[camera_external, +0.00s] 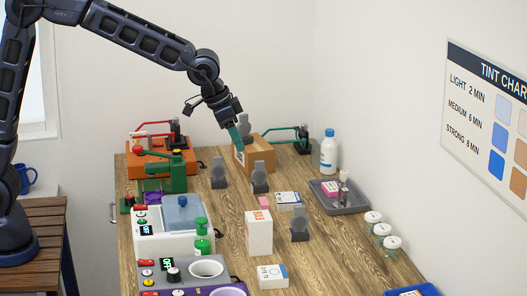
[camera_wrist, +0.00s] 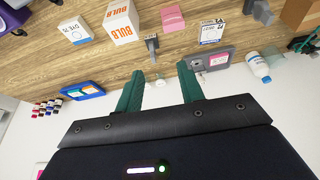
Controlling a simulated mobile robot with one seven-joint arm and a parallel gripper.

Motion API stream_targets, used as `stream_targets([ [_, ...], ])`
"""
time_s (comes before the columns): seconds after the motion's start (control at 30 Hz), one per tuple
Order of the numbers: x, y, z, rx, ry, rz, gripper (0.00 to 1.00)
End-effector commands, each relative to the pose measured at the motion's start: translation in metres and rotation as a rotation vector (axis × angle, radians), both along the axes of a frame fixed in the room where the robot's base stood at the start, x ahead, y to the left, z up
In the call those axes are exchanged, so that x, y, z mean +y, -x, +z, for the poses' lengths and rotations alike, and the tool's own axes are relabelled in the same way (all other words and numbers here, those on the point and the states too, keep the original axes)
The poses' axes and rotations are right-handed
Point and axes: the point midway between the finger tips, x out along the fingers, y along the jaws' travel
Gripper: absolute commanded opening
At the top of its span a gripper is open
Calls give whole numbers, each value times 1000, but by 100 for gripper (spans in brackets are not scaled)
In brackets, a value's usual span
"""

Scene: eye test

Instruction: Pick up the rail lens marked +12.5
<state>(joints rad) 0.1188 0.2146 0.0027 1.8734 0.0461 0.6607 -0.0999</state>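No marking of +12.5 is readable in either view, so I cannot tell which thing is the rail lens. Several small grey upright pieces stand on the table: one left of centre (camera_external: 219,175), one beside it (camera_external: 259,178), one nearer the front (camera_external: 299,225) and one behind my gripper (camera_external: 246,126). A grey piece (camera_wrist: 151,46) also shows in the wrist view, beyond the fingertips. My gripper (camera_external: 240,148) has teal fingers and hangs over the back of the table, in front of a cardboard box (camera_external: 262,151). In the wrist view its fingers (camera_wrist: 158,69) are apart with nothing between them.
The wooden table (camera_external: 228,228) carries a green device (camera_external: 165,172) and a white device (camera_external: 170,238) on the left. A white box (camera_external: 259,232) stands mid-table. A grey tray (camera_external: 350,205), a white bottle (camera_external: 329,152) and several jars (camera_external: 382,231) line the right side.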

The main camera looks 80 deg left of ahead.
Motion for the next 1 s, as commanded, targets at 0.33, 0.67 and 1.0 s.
stream_targets([
  [0.33,-31,-89,-79,4,1,-16,38],
  [0.67,-44,-121,-114,1,3,-20,38],
  [1.0,-44,-135,-151,4,3,-20,38],
])
